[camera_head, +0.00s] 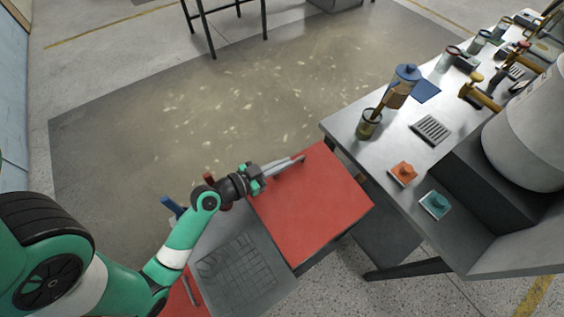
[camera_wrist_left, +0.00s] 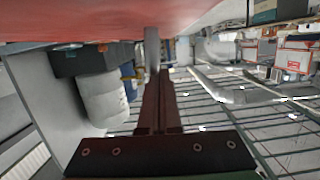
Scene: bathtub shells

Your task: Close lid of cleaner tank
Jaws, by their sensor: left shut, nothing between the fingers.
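The cleaner tank (camera_head: 240,268) is a grey box with a grid in its open basin, at the bottom centre of the head view. A flat red lid panel (camera_head: 318,213) is to the right of the basin. Its red surface (camera_wrist_left: 70,22) also spans the top of the left wrist view. My left gripper (camera_head: 290,164) is at the panel's far-left edge, its dark fingers (camera_wrist_left: 159,75) shut and empty. A grey post (camera_wrist_left: 152,45) stands just beyond the fingertips, against the red surface; I cannot tell whether they touch. My right gripper is not in view.
Another red panel (camera_head: 180,302) shows at the lower left, partly behind my left arm. A metal workbench (camera_head: 385,160) with cups, tools and sponges stands close on the right. Open floor (camera_head: 210,120) lies beyond the tank.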

